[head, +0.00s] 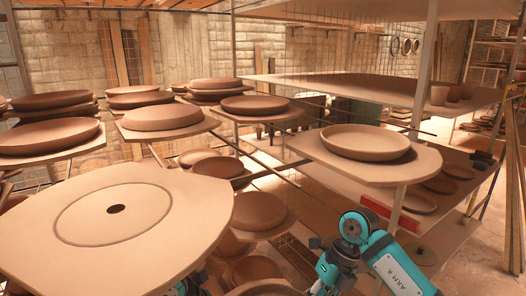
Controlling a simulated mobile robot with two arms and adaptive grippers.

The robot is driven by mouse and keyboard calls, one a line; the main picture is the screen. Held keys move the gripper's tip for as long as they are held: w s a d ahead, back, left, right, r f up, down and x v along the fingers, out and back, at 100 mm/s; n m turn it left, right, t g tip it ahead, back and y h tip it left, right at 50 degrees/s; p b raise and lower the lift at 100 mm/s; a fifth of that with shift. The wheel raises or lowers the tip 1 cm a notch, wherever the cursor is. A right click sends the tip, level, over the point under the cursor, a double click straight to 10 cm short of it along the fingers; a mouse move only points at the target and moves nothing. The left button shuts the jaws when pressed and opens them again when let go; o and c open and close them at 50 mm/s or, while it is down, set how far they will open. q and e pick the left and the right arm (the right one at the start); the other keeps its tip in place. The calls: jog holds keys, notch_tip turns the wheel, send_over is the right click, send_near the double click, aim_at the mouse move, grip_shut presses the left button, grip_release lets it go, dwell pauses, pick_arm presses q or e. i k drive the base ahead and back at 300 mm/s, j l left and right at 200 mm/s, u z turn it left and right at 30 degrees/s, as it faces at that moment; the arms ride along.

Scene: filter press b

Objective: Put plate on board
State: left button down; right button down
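A large pale board (190,205) with rounded, cut corners fills the left foreground. It is bare apart from a round ring mark and a small dark hole near its middle. A wide clay plate (365,143) sits upright on another pale board (420,165) at right of centre. My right arm, teal and dark, rises from the bottom right and bends down below that board; I see no fingertips on it. Only a small teal piece of what looks like my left arm shows at the bottom edge, below the large board. Neither gripper can be made out.
Racks at left hold several clay plates on boards, such as one plate (163,117). A long shelf (390,90) at the back right carries a few clay cups (440,95). A lower shelf at right holds more plates. A metal post stands behind the right board.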

aim_at(116, 209)
jog(key=k+l+u, duration=0.1)
jog(key=k+u, duration=0.25)
jog(key=k, duration=0.35)
jog(key=k+j+u, duration=0.1)
jog(key=k+u, duration=0.3)
jog(key=k, duration=0.35)
